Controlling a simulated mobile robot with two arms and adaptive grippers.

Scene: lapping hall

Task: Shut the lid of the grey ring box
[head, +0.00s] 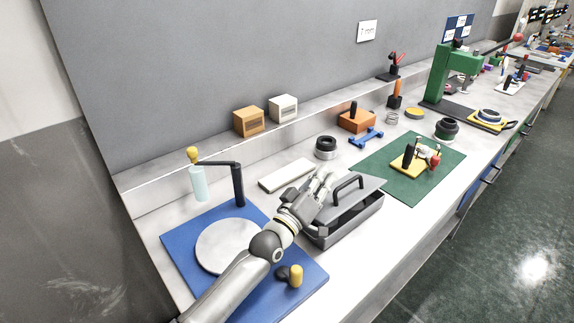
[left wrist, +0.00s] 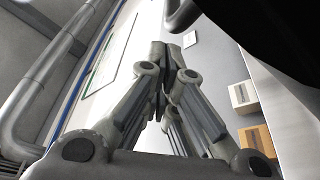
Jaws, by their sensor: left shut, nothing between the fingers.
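The grey ring box (head: 352,226) stands on the bench, just right of the blue mat. Its grey lid (head: 366,187) has a dark arched handle and sits tilted, with a dark gap between lid and box. My left gripper (head: 326,178) is at the lid's left, far side, close to the handle; I cannot tell whether it touches the lid. Its fingers are together and empty, as the left wrist view (left wrist: 164,62) also shows. A large black shape fills that view's top right; I cannot tell which part it is. My right gripper is not in view.
A blue mat (head: 184,248) carries a round grey plate (head: 228,247), a dark post with an arm, and a yellow-topped knob (head: 296,275). A pale flat block (head: 288,176) and a dark ring stack (head: 326,148) lie behind the box. A green mat (head: 380,166) is to the right.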

